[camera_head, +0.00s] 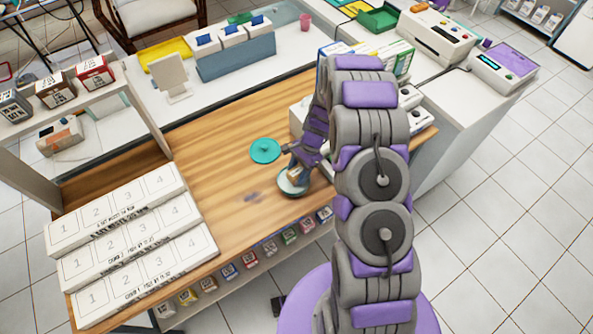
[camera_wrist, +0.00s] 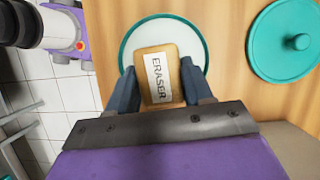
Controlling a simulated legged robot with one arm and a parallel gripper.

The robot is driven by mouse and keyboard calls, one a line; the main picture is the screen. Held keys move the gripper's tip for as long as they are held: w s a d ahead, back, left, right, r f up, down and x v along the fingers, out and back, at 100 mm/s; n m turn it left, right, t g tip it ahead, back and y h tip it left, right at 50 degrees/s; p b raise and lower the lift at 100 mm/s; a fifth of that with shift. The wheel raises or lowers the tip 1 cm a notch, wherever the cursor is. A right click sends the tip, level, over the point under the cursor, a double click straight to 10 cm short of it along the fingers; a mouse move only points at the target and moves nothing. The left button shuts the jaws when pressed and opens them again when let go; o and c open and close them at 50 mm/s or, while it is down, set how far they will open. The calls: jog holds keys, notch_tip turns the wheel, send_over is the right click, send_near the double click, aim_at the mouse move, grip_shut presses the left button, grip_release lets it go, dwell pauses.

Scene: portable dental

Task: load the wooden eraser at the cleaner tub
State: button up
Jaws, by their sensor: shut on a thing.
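The wooden eraser (camera_wrist: 158,78) is a tan block with a white label reading ERASER. My gripper (camera_wrist: 158,70) is shut on it, one blue-grey finger on each side. Behind it in the wrist view is the round cleaner tub (camera_wrist: 197,47), pale inside with a teal rim. The eraser overlaps the tub's opening there; I cannot tell whether it is above the tub or inside it. In the head view the tub (camera_head: 291,186) stands near the table's front edge, with my gripper (camera_head: 294,171) right over it; the eraser is hardly visible there.
A teal lid with a knob (camera_head: 265,151) lies on the wooden table (camera_head: 215,140), beside the tub. White numbered trays (camera_head: 130,235) fill the table's left side. White boxes and devices (camera_head: 412,105) stand at the right. The wood between trays and tub is mostly clear.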

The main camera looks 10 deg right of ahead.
aim_at(295, 171)
jog(key=shift+a+f, duration=0.2)
jog(key=shift+a, duration=0.8)
jog(key=shift+d+f, duration=0.2)
jog(key=shift+d, duration=0.6)
jog(key=shift+a, duration=0.65)
jog(key=shift+d, duration=0.5)
jog(key=shift+a+f, duration=0.1)
jog(key=shift+a, duration=0.15)
jog(key=shift+r+p, duration=2)
jog(key=shift+r, duration=1.6)
